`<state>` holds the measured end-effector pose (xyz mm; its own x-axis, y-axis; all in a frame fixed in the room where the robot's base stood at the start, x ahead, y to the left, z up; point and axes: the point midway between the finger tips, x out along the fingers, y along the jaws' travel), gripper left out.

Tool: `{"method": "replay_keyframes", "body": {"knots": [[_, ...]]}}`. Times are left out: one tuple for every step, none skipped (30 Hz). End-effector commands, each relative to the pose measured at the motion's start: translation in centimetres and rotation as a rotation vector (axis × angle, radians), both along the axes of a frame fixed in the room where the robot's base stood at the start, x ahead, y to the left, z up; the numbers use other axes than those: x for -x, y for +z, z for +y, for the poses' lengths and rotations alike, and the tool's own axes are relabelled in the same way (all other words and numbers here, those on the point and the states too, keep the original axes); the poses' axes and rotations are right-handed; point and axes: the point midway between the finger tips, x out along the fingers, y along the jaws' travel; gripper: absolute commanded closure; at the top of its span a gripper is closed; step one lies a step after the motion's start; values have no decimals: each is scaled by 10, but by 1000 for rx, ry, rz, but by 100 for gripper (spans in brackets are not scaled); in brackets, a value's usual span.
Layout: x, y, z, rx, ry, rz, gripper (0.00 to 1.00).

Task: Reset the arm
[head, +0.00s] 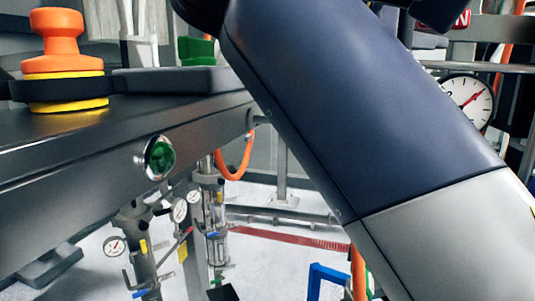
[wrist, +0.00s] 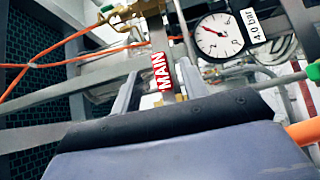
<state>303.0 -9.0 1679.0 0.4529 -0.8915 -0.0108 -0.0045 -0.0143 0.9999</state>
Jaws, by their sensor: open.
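My gripper (wrist: 158,68) shows in the wrist view as two grey fingers rising from a dark bar. The fingers stand apart with a gap between them, and I see nothing held. In the head view my blue and grey arm link crosses from top centre to lower right. My gripper cannot be made out there.
A pressure gauge (head: 467,100) is at the right; a gauge marked 4.0 bar (wrist: 220,35) shows in the wrist view. An orange and yellow knob (head: 62,62) tops the left metal frame, which carries a green button (head: 160,157). Pipes and orange hoses surround the gripper.

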Motion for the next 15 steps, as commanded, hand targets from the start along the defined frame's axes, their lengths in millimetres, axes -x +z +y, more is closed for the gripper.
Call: {"method": "replay_keyframes", "body": {"knots": [[-2,0,-7,0,-5,0,58],[-4,0,-10,0,-5,1,58],[-6,0,-14,0,-4,1,58],[-7,0,-17,0,-4,0,58],[-8,0,-20,0,-5,0,58],[-11,0,-23,0,-4,0,58],[-12,0,-26,0,-5,0,58],[-14,0,-29,0,-4,0,58],[-16,0,-33,0,-4,0,58],[-17,0,-35,0,-4,0,58],[-18,0,-38,0,-4,0,58],[-20,0,-41,0,-3,1,58],[-21,0,-44,0,-4,1,58],[-22,0,-46,0,-4,1,58],[-24,0,-48,0,-2,0,58]]}}
